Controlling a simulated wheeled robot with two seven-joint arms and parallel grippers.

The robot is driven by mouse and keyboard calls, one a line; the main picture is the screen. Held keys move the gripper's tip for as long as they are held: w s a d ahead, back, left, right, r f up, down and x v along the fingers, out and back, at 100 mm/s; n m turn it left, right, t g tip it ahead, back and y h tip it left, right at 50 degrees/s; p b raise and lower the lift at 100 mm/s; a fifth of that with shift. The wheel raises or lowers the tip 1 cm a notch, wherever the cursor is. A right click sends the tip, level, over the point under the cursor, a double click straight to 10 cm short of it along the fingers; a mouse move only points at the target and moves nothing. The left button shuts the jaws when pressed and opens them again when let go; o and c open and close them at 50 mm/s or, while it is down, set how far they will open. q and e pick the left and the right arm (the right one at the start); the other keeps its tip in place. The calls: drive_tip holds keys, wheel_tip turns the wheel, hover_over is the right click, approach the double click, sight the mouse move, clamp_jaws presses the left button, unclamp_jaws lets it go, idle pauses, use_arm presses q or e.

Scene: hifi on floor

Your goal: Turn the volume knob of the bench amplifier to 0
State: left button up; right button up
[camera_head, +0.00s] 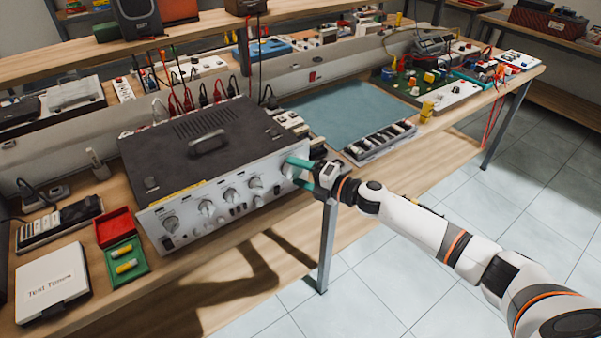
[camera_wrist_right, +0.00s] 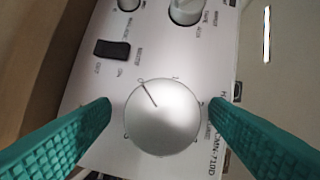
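The bench amplifier (camera_head: 215,178) is a dark-topped box with a silver front of several knobs, standing on the wooden bench. Its large round silver volume knob (camera_head: 288,171) is at the right end of the front. In the right wrist view the knob (camera_wrist_right: 163,118) is seen face-on, with a dark pointer line towards its upper left. My right gripper (camera_head: 295,173) is open, its teal fingers on either side of the knob. In the wrist view the fingers (camera_wrist_right: 160,103) show small gaps to the knob; contact cannot be told. My left gripper is not in view.
A smaller knob (camera_wrist_right: 187,10) and a dark switch (camera_wrist_right: 112,49) are near the volume knob. A red tray (camera_head: 115,228), a green tray (camera_head: 139,270) and a white case (camera_head: 52,285) lie left of the amplifier. A blue mat (camera_head: 345,108) is behind right.

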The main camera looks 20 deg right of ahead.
drive_tip(key=shift+d, duration=0.1)
drive_tip(key=b+v, duration=0.2)
drive_tip(key=v, duration=1)
drive_tip(key=shift+b, duration=0.35)
drive_tip(key=s+d+f+m+h, duration=0.25)
drive_tip(key=f+m, duration=0.25)
drive_tip(key=f, duration=0.4)
drive_tip(key=s+d+f+m+g+h, duration=0.1)
drive_tip(key=d+f+m+h, duration=0.25)
drive_tip(key=f, duration=0.65)
drive_tip(key=s+d+f+m+h, duration=0.25)
drive_tip(key=f+m, duration=0.25)
drive_tip(key=f, duration=0.4)
drive_tip(key=s+a+f+m+g+h, duration=0.1)
drive_tip(key=s+a+f+m+g, duration=0.25)
drive_tip(key=s+f, duration=0.75)
drive_tip(key=s+a+f+m+g+h, duration=0.15)
drive_tip(key=s+f+m+g, duration=0.3)
drive_tip(key=s+f, duration=0.65)
drive_tip(key=s+a+f+m+g, duration=0.1)
drive_tip(key=s+a, duration=0.3)
drive_tip(key=s, duration=0.5)
drive_tip(key=s+a+f+m+g, duration=0.2)
drive_tip(key=s+a+f, duration=0.2)
drive_tip(key=s, duration=0.5)
drive_tip(key=shift+a+f+m+g+y, duration=0.3)
drive_tip(key=shift+a+m+y, duration=0.1)
drive_tip(key=shift+a, duration=0.35)
